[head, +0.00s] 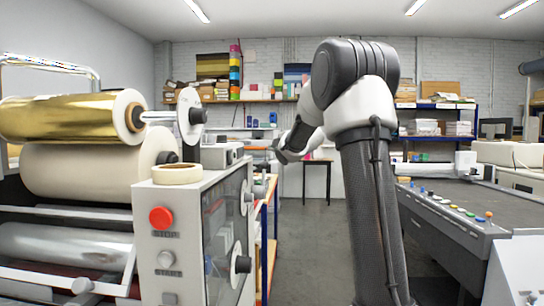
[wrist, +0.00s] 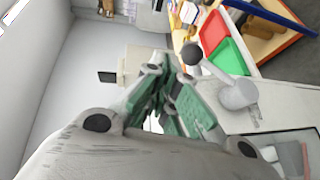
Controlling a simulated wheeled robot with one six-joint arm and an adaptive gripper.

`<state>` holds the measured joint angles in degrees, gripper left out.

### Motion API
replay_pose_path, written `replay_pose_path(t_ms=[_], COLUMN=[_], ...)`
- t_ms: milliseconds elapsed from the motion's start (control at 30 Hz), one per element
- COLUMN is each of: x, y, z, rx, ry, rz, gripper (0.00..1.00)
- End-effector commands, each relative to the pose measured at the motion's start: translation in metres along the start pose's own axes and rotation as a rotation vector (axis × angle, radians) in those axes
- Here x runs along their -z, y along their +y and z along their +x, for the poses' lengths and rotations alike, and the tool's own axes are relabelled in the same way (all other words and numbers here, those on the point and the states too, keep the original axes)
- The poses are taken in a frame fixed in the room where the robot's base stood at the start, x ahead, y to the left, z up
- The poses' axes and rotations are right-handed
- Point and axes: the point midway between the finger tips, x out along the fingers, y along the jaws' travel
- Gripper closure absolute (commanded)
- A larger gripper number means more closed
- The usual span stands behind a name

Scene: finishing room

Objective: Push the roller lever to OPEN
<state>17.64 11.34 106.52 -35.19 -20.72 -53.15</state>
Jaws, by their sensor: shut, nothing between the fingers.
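The roller lever (wrist: 213,68) shows in the wrist view as a grey bar with a dark ball knob, rising from a round pale hub on the machine's side panel. The knob points up and left in the picture. My gripper (wrist: 163,72) is shut and empty, its green-faced fingers just left of the knob; a gap shows between them in the picture. In the head view, my gripper (head: 283,152) is small and partly hidden by my arm, beyond the machine's right side. Any OPEN marking is too small to read.
The laminating machine (head: 180,215) with a gold roll (head: 65,117) and a red button (head: 161,218) stands at left. A tape roll (head: 178,173) lies on its top. A control desk (head: 445,215) stands at right. Green and red trays (wrist: 230,57) sit beyond the lever. The aisle floor is clear.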

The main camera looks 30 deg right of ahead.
Motion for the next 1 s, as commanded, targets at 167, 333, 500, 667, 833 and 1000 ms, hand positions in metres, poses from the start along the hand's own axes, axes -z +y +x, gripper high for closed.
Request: replay_pose_path(t_ms=[167, 333, 500, 667, 833, 1000], x=[-0.002, -0.002, -0.002, -0.002, -0.002, -0.014], y=[0.011, 0.014, 0.014, 0.014, 0.014, 0.002], z=[-0.025, -0.034, -0.035, -0.034, -0.034, -0.035], rx=[0.0, 0.001, 0.001, 0.001, 0.001, 0.048], ry=[-0.001, 0.0, 0.0, 0.0, 0.0, -0.051], rz=[0.0, 0.0, 0.0, 0.0, 0.0, 0.099], gripper=[1.0, 1.0, 1.0, 1.0, 1.0, 1.0])
